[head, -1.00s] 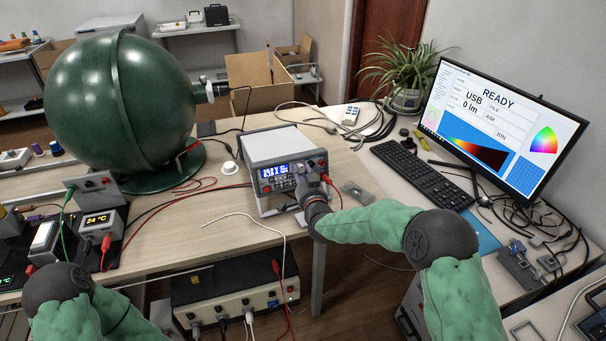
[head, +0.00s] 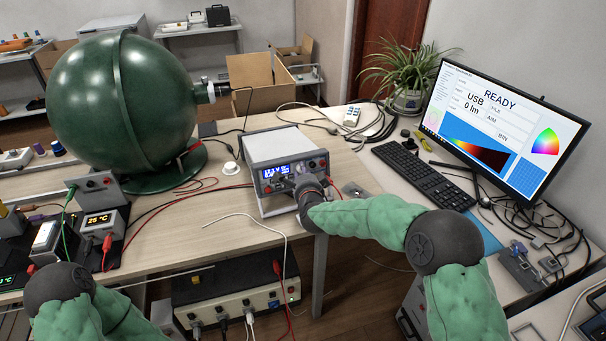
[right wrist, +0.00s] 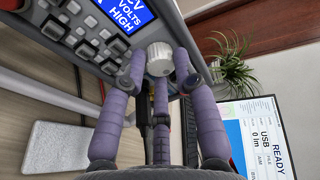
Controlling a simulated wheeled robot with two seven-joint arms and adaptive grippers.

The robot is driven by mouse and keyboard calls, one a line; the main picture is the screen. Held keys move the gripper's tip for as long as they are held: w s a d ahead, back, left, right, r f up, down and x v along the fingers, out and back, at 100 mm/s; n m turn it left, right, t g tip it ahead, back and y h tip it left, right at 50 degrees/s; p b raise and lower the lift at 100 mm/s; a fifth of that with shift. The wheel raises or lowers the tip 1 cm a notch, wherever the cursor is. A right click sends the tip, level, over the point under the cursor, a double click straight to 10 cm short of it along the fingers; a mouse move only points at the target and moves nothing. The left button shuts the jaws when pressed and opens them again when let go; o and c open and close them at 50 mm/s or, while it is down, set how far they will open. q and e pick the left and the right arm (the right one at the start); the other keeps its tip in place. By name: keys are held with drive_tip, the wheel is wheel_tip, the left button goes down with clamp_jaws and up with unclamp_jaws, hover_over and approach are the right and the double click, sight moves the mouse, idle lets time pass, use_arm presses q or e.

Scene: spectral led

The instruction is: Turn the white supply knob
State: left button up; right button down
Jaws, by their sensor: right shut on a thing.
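The white supply knob (right wrist: 159,59) is on the front panel of the bench power supply (head: 285,147), right of its blue display (right wrist: 120,14). My right gripper (right wrist: 161,66) is shut on the knob, with purple fingers on both sides of it and another finger below. In the head view my right gripper (head: 305,184) is at the supply's front panel and hides the knob. My left arm comes in at the bottom left of the head view, but its gripper is out of the picture.
A red lead plugs into the supply beside my right gripper. A big green sphere (head: 122,105) stands on the bench at left. A monitor (head: 502,125) and a keyboard (head: 422,174) are at right. A long instrument box (head: 235,291) sits below the bench edge.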

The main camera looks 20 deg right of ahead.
drive_tip(key=shift+w+d+r+m+g, duration=0.1)
drive_tip(key=shift+r+m+g, duration=0.1)
drive_tip(key=shift+m, duration=0.8)
drive_tip(key=shift+d+r+m+g, duration=0.1)
drive_tip(key=shift+m+g, duration=0.1)
drive_tip(key=shift+m, duration=0.8)
drive_tip(key=c, duration=1)
unclamp_jaws()
drive_tip(key=shift+f, duration=0.1)
drive_tip(key=shift+s+a, duration=0.1)
drive_tip(key=shift+s, duration=0.1)
drive_tip(key=v, duration=1.1)
drive_tip(key=shift+s, duration=0.3)
